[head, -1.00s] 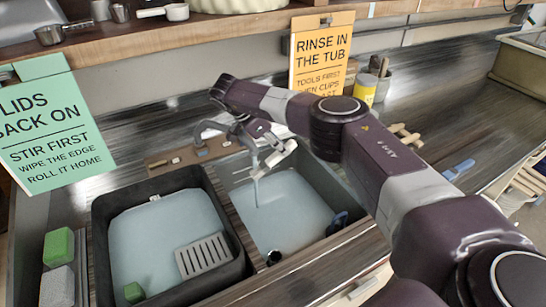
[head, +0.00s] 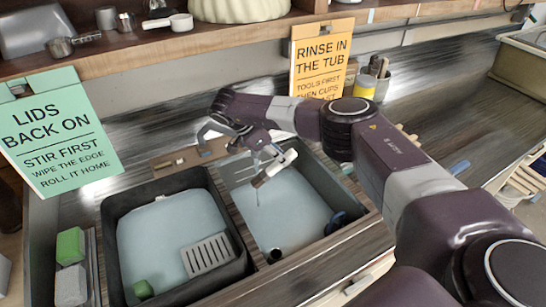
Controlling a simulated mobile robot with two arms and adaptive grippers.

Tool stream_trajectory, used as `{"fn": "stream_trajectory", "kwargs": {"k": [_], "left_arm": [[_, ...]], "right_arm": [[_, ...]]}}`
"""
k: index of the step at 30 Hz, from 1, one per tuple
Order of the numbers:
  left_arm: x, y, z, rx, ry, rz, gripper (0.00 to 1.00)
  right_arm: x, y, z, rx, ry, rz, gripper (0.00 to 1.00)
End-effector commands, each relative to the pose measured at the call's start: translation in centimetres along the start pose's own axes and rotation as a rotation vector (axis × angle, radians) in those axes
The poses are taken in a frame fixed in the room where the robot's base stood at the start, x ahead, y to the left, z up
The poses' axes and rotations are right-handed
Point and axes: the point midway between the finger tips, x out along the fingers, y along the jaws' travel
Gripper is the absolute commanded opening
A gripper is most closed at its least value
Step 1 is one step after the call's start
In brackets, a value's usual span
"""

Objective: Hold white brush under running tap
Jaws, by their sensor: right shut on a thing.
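My right gripper (head: 263,155) reaches over the right basin of the sink (head: 350,178) from the right side. It is shut on a small white and brown tool, which looks like the white brush (head: 286,159). The brush is tilted, with its brown part pointing down and left above the water. The grey curved tap (head: 207,128) stands at the back of the sink, left of my gripper and partly hidden by it. A thin pale line below the brush may be running water; whether it touches the brush is not clear. My left gripper is not in view.
A black tub (head: 107,240) of pale water with a grey grate (head: 207,254) stands left of the basin. A green sponge (head: 70,245) lies at far left. Signs hang behind. The counter at right is mostly clear.

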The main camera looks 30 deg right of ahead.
Motion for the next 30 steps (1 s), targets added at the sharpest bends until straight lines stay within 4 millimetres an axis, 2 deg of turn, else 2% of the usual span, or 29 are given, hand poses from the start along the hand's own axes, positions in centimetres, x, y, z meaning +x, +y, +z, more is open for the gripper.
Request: {"fn": "stream_trajectory", "kwargs": {"k": [3,15,30], "left_arm": [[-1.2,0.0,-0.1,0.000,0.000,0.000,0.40],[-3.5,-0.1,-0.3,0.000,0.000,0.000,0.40],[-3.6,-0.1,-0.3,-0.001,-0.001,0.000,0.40]], "right_arm": [[-0.7,0.7,0.3,-0.002,0.000,0.000,0.00],[-1.7,3.1,2.1,-0.002,0.000,0.000,0.00],[-1.7,3.5,2.6,0.001,0.000,0.000,0.00]]}}
